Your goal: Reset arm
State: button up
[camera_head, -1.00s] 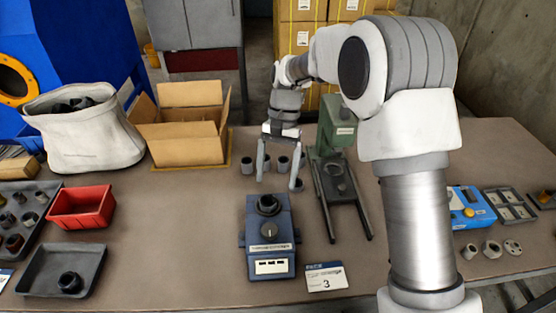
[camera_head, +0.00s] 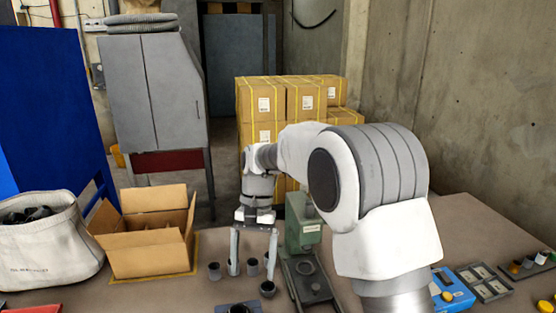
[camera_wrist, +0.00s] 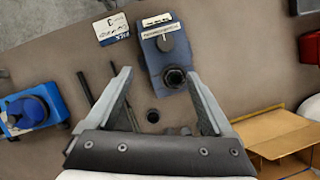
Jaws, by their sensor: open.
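My gripper (camera_head: 253,254) is open and empty, pointing down above the table (camera_head: 440,232) between the cardboard box and the green press. Its two fingers stand wide apart, with small grey cups behind and between them in the head view. In that view a blue-grey device (camera_wrist: 168,48) with a dark round socket and a knob lies just beyond the fingertips. My arm reaches in from the right of the head view.
The green press (camera_head: 304,225) stands close to the gripper's right. The open cardboard box (camera_head: 150,250) and a cloth sack (camera_head: 45,250) stand at left. Small cups (camera_head: 214,271) sit near the fingers. A blue unit (camera_head: 452,290) and grey tray (camera_head: 485,283) are at right.

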jog(key=s+d+r+n+t, duration=0.1)
jog(key=s+d+r+t, duration=0.6)
jog(key=s+d+r, duration=0.75)
jog(key=s+d+f+t, duration=0.2)
jog(key=s+d+f, duration=0.1)
jog(key=s+d, duration=0.3)
jog(key=shift+s+d+f+n+h, duration=0.2)
jog(key=shift+n+h, duration=0.1)
jog(key=shift+h, duration=0.1)
jog(key=shift+r, duration=0.1)
